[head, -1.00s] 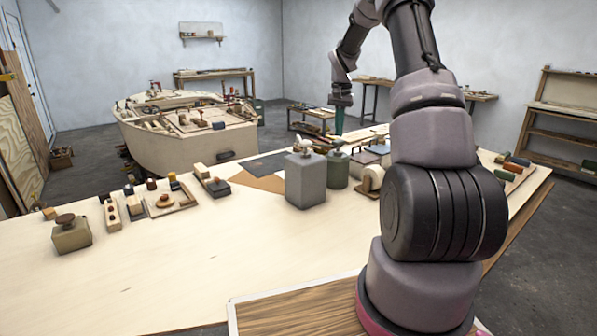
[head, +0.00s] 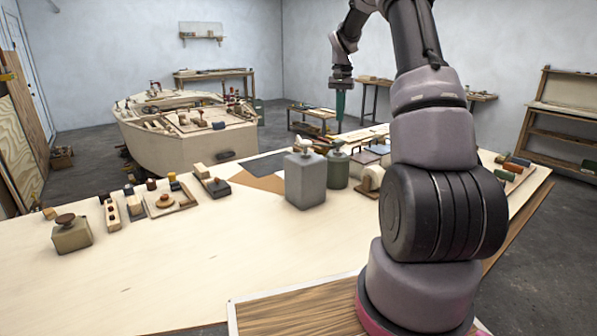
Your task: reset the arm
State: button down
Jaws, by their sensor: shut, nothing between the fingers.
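My arm rises from its base at the lower right and bends over at the top of the head view, partly out of frame. My gripper (head: 340,122) hangs at its end with its teal fingers pointing down. The fingers are together and hold nothing. In the picture it shows above the back part of the pale plywood table (head: 150,265). It is apart from the grey canister (head: 306,182) and the green canister (head: 337,170) in front of it.
Wooden blocks and small parts stand along the table's left (head: 113,215). A tape roll (head: 369,182) and several items sit by my arm. A plywood boat hull (head: 190,143) stands behind. The table's front left is clear.

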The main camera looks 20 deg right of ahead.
jog(key=shift+r, duration=0.2)
jog(key=s+a+r+n+t, duration=0.1)
jog(key=s+a+r+t, duration=0.1)
jog(key=s+a+r, duration=0.5)
jog(key=s+a+r+n+t, duration=0.1)
jog(key=s+a+r, duration=0.4)
jog(key=s+r, duration=0.4)
jog(key=s+a+n+t+y, duration=0.1)
jog(key=s+a+t, duration=0.1)
jog(key=s, duration=0.8)
jog(key=s+a+f+t+y, duration=0.1)
jog(key=s+a, duration=0.3)
jog(key=s, duration=0.7)
jog(key=shift+a+f+n+t, duration=0.15)
jog(key=shift+f+n+t, duration=0.1)
jog(key=shift+n+t, duration=0.25)
